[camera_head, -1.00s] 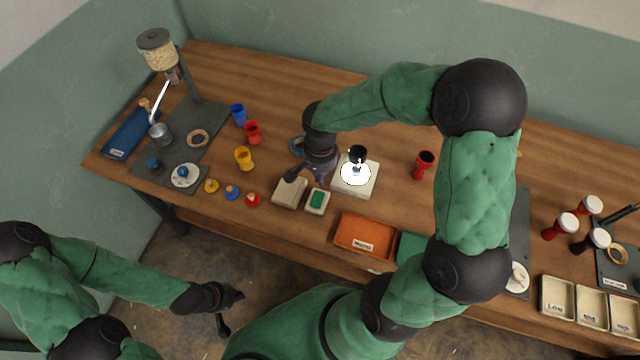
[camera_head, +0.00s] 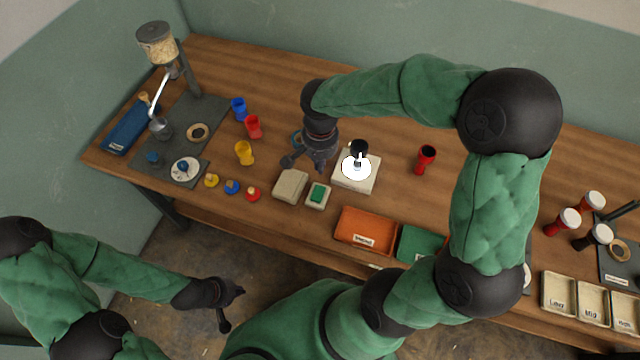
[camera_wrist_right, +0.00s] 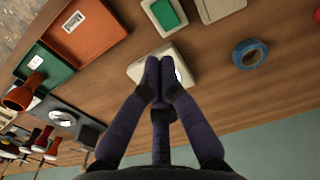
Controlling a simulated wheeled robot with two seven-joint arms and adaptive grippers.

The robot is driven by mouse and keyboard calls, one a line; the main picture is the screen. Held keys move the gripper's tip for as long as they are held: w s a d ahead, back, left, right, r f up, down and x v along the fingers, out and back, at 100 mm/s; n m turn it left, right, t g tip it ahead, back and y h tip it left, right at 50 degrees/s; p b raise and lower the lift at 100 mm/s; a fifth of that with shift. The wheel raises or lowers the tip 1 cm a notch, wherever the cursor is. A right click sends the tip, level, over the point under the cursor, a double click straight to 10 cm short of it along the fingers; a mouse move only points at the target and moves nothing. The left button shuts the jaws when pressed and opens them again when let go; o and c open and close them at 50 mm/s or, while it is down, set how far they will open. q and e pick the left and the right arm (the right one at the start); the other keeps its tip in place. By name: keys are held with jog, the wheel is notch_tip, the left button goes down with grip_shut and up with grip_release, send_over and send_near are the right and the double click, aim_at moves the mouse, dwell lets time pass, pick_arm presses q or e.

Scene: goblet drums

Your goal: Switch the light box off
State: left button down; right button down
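The light box (camera_head: 344,182) is a cream box on the table with a bright, lit white disc (camera_head: 355,172) on top. A small black-topped object (camera_head: 359,148) stands at its back part. My right gripper (camera_head: 321,172) is above the table just left of the light box. In the right wrist view, the gripper's fingertips (camera_wrist_right: 160,68) meet, with nothing seen between them, and cover part of the light box (camera_wrist_right: 139,68). I cannot tell whether they touch it. A switch on the box is not clear to see. My left gripper (camera_head: 240,292) hangs in front of the table, its fingers unclear.
A blue tape ring (camera_wrist_right: 250,54) is behind my right gripper. A red goblet drum (camera_head: 425,159) stands to the right, an orange tray (camera_head: 365,228) in front.

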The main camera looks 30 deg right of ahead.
aim_at(319, 198)
pick_arm(q)
jog(key=shift+f+b, duration=0.5)
jog(key=shift+f, duration=0.4)
pick_arm(e)
jog(key=shift+s+a, duration=0.3)
jog(key=shift+s, duration=0.05)
jog(key=shift+f, duration=0.1)
